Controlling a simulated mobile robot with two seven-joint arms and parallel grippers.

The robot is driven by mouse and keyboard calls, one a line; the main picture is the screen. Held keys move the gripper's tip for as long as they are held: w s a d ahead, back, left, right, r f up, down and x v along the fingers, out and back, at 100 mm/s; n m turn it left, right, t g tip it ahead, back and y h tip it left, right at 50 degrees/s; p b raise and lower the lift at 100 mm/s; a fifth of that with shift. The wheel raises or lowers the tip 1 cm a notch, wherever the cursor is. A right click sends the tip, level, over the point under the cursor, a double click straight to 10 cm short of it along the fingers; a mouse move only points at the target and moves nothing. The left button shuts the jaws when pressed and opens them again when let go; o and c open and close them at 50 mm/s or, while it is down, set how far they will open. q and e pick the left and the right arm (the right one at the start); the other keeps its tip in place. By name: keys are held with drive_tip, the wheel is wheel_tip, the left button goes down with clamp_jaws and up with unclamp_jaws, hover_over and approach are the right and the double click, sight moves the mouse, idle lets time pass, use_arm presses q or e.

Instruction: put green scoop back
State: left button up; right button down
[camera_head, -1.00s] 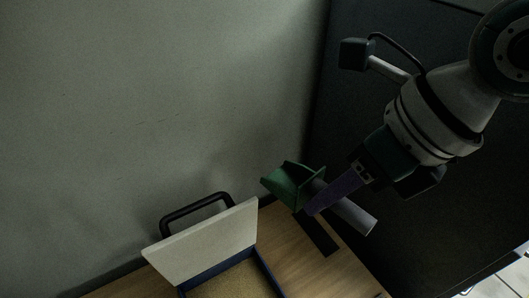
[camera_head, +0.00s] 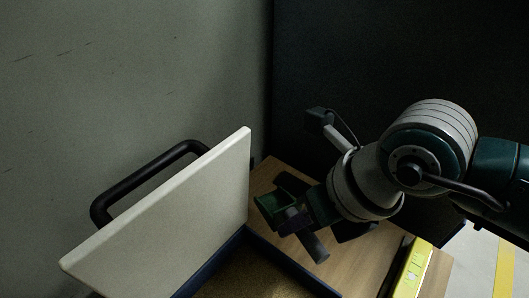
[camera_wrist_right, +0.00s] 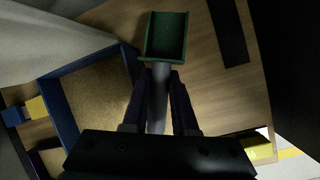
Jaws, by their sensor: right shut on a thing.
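The green scoop (camera_head: 268,206) has an open box-shaped head and a grey handle. My right gripper (camera_head: 291,218) is shut on the handle. In the right wrist view the green scoop (camera_wrist_right: 166,38) points away from the gripper (camera_wrist_right: 160,82), its handle between the two dark fingers. The scoop appears above the wooden table (camera_head: 262,176), beside the tank; the exact height is hard to tell. A dark rectangular patch (camera_wrist_right: 229,32) lies on the table right of the scoop in the wrist view; it is hidden in the head view. My left gripper is not in view.
A blue-edged tank (camera_wrist_right: 48,92) with sand (camera_wrist_right: 96,92) stands left of the scoop. Its upright white panel (camera_head: 165,225) and black handle (camera_head: 150,180) rise high. A yellow object (camera_head: 411,270) lies at the table's right edge. A dark wall is behind.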

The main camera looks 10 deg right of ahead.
wheel_tip(320, 180, down, 6)
drive_tip(key=b, duration=0.3)
drive_tip(key=shift+f+b, duration=0.2)
drive_tip(key=shift+b, duration=0.15)
drive_tip(key=shift+r, duration=0.1)
drive_tip(key=c, duration=1)
unclamp_jaws()
